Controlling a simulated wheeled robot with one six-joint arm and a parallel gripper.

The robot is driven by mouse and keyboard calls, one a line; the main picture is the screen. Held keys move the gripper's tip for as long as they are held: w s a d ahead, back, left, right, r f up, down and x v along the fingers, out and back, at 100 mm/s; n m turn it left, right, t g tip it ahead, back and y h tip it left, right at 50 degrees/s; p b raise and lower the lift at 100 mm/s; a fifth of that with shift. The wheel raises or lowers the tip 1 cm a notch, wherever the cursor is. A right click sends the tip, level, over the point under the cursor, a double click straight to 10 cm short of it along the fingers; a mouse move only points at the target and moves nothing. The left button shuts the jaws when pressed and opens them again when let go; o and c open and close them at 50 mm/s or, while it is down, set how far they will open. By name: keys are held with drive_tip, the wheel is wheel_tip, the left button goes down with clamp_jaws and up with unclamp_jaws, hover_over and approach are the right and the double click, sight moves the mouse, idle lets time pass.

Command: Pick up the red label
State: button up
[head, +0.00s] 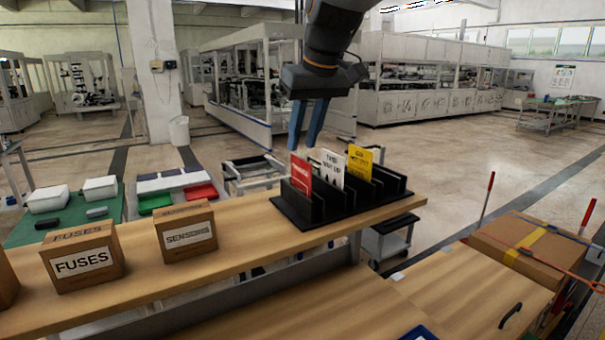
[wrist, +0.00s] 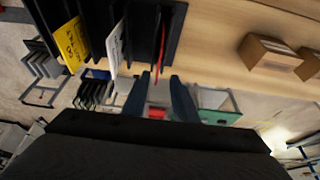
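The red label (head: 301,174) stands upright in the leftmost slot shown of a black slotted rack (head: 337,209) on the wooden shelf. In the wrist view the red label (wrist: 162,45) shows edge-on, just past my fingertips. My gripper (head: 308,145) points down above the label, its two blue fingers apart with a gap between them. In the wrist view my gripper (wrist: 160,78) is open and empty, with the label lying in line with the gap. A white label (head: 333,168) and a yellow label (head: 359,161) stand in the slots to the right.
A box marked SENSORS (head: 186,232) and a box marked FUSES (head: 82,259) stand on the shelf to the left. A cardboard box (head: 528,245) lies at the right. The shelf between the SENSORS box and the rack is clear.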

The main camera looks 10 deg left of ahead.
sight(300, 159)
drive_tip(key=f+p, duration=0.1)
drive_tip(key=f, duration=0.2)
drive_tip(key=shift+w+p, duration=0.35)
drive_tip(key=shift+p+x, duration=0.85)
drive_tip(key=shift+x, duration=1.05)
clamp_jaws()
